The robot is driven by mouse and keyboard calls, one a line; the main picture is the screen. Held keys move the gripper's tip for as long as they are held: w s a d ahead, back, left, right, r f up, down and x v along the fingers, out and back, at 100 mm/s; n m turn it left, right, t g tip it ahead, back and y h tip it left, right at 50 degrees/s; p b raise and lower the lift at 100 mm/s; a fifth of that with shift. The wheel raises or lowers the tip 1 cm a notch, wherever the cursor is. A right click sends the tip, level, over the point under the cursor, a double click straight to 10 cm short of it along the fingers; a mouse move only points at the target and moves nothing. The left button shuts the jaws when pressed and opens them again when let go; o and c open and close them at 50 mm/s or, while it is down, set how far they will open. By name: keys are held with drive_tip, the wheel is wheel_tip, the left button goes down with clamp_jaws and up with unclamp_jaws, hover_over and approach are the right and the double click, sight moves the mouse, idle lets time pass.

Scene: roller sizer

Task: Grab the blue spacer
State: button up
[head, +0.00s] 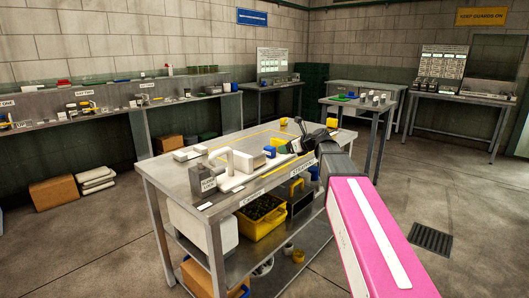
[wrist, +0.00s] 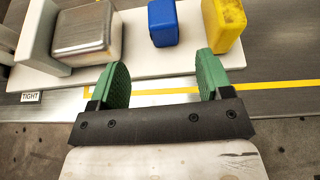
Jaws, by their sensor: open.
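The blue spacer (wrist: 163,23) is a small upright block at the top middle of the wrist view, on a white board (wrist: 150,62). It also shows in the head view (head: 269,151) on the near workbench. My gripper (wrist: 161,75) has two green fingers spread wide apart, with nothing between them. The spacer lies beyond the fingertips, roughly in line with the gap, and is not touched. In the head view my arm reaches over the bench from the right, and the fingers cannot be made out clearly.
A yellow block (wrist: 224,25) stands close right of the spacer, beyond the right finger. A metal block (wrist: 86,32) stands to the left, beside a pale upright piece (wrist: 36,35). A "TIGHT" label (wrist: 31,97) lies at the left. A yellow bin (head: 262,222) is on the bench's lower shelf.

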sight(272, 147)
drive_tip(key=shift+w+a+r, duration=0.3)
drive_tip(key=shift+w+a+f, duration=0.1)
drive_tip(key=shift+w+a, duration=0.1)
drive_tip(key=shift+a, duration=0.05)
drive_tip(key=x, duration=1)
drive_tip(key=shift+w+d, duration=0.1)
drive_tip(key=c, duration=1)
